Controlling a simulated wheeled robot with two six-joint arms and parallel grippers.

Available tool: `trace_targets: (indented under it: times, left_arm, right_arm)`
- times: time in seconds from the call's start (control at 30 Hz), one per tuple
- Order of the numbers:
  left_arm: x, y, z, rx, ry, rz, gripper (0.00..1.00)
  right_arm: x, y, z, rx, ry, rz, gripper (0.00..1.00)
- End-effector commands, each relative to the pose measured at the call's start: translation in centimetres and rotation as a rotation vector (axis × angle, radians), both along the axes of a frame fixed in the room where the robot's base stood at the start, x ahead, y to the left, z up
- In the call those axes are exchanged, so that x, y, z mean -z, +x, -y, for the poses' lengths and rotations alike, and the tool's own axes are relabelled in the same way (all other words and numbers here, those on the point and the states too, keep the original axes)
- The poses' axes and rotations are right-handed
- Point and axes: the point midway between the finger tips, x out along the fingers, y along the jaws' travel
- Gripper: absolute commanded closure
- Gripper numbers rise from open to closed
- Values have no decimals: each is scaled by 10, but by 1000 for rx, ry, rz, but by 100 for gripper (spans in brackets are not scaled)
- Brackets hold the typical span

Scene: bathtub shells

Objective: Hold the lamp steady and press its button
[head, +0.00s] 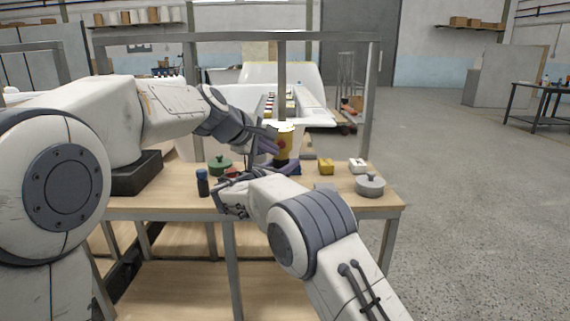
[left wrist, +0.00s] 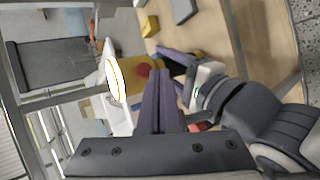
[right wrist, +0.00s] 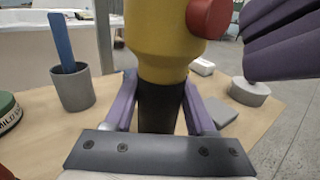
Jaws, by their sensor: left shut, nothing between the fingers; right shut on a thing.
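The lamp (head: 287,153) stands upright over the table, with a yellow body, a dark lower part and a bright white top. In the right wrist view the yellow body (right wrist: 160,35) carries a red round button (right wrist: 210,18) on its right side. My right gripper (right wrist: 160,100) is shut around the dark lower part (right wrist: 157,108). My left gripper (left wrist: 163,75) is shut and empty, its fingertips beside the red button (left wrist: 143,70). In the right wrist view a narrow gap shows between button and left fingers (right wrist: 285,40). The lamp's lower end is hidden.
The wooden table holds a green pot (head: 220,164), a dark blue-capped bottle (head: 203,183), a yellow block (head: 326,166), a white object (head: 357,165) and a grey lidded pot (head: 370,185). A grey cup with a blue stick (right wrist: 73,88) stands left of the lamp.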

Motion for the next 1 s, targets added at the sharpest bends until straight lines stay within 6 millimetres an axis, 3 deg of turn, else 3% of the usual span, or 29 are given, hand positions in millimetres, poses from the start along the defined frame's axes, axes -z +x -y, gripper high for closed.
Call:
trace_targets:
  times: [0.03,0.5,0.97,1.0]
  left_arm:
    - [0,-5,1,1,0,1,100]
    - [0,-51,2,1,-1,1,100]
    - [0,-56,2,1,-1,0,100]
    - [0,-56,2,1,-1,0,100]
  right_arm:
    - [10,0,-1,-2,-1,-17,100]
    - [10,0,0,-1,-1,-17,100]
    - [10,0,0,-1,-1,-17,100]
    - [10,0,0,-1,-1,-17,29]
